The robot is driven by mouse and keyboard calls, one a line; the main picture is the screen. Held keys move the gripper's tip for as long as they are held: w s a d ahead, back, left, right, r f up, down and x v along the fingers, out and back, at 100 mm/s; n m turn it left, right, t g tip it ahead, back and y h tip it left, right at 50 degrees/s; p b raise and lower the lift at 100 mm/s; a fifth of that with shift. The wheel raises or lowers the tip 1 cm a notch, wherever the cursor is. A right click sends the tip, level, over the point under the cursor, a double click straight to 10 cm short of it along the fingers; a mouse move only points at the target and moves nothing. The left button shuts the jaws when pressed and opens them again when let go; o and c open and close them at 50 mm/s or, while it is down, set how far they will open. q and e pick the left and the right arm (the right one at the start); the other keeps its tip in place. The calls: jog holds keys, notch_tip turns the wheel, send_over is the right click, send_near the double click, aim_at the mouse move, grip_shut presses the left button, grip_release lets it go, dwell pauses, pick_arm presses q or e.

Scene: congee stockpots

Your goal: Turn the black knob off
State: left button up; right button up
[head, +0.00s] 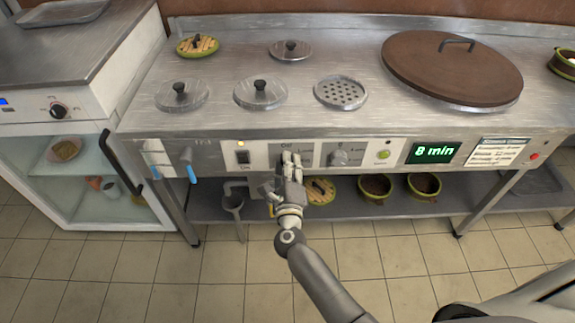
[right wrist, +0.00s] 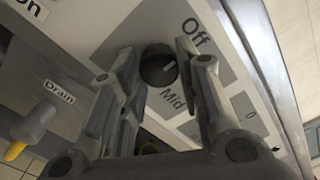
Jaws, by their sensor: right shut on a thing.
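The black knob (right wrist: 157,66) shows in the right wrist view on the grey-and-white control panel. It sits beside the printed words Off and Mid, and its white mark appears to point between them. My right gripper (right wrist: 156,72) has its fingers on both sides of the knob and is shut on it. In the head view my right gripper (head: 291,160) is at the panel's front, below the printed Off, and hides the knob. My left gripper is not in view.
Another dark knob (head: 58,111) is on the left unit. Blue-handled tap (head: 188,165) is left. Pots (head: 375,188) stand on the lower shelf.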

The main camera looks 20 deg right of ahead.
jog(key=shift+f, duration=0.1)
jog(key=o, duration=1)
jog(key=shift+c, duration=0.2)
jog(key=shift+o, duration=0.3)
jog(key=v, duration=1.2)
jog(key=shift+a, duration=0.1)
